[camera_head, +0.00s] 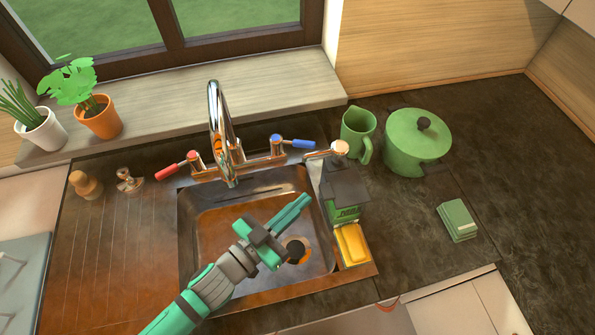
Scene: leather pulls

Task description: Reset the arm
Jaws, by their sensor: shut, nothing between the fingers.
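My arm reaches in from the bottom of the view, teal and grey. My gripper (301,201) is shut and empty. In the picture it lies over the right part of the sink basin (215,225), pointing up and to the right. Its fingertips appear close to the dark item at the sink's right rim. I cannot tell the gripper's exact height above the basin or whether it touches anything.
A tap (217,130) with red and blue handles stands behind the sink. A yellow sponge (352,244) lies at its right edge. Potted plants (98,117) line the sill.

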